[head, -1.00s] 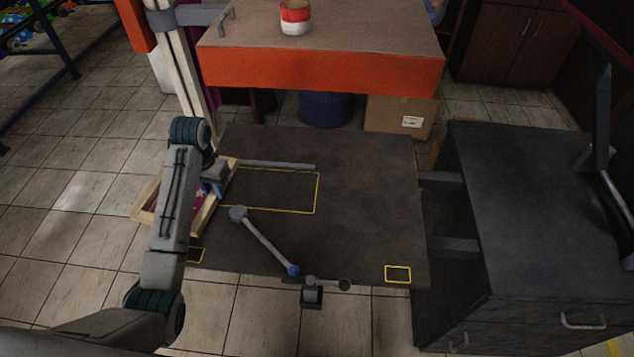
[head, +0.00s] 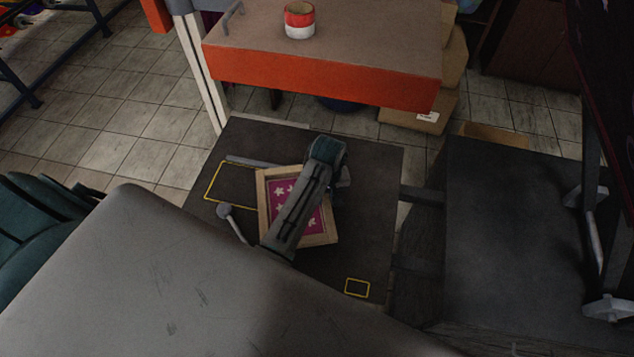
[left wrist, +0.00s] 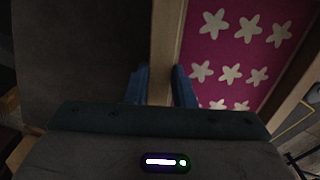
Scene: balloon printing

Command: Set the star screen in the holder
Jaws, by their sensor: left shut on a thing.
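The star screen (head: 266,218) is a pale wooden frame around a magenta sheet with white stars. In the head view it is over the dark board (head: 375,175), slightly tilted and partly behind my left arm. My left gripper (head: 339,182) is shut on its frame edge. In the left wrist view the blue fingers (left wrist: 160,86) straddle one wooden bar of the star screen (left wrist: 166,45). A grey rod with a round end (head: 225,211), perhaps part of the holder, lies left of the screen. Its lower part is hidden. My right gripper is not in view.
A yellow outline (head: 207,181) and a grey bar (head: 245,161) mark the board's left. A small yellow square (head: 357,288) is at its front right. An orange-fronted table (head: 330,88) with a red-and-white roll (head: 299,20) stands behind. A dark cabinet (head: 510,220) is at right.

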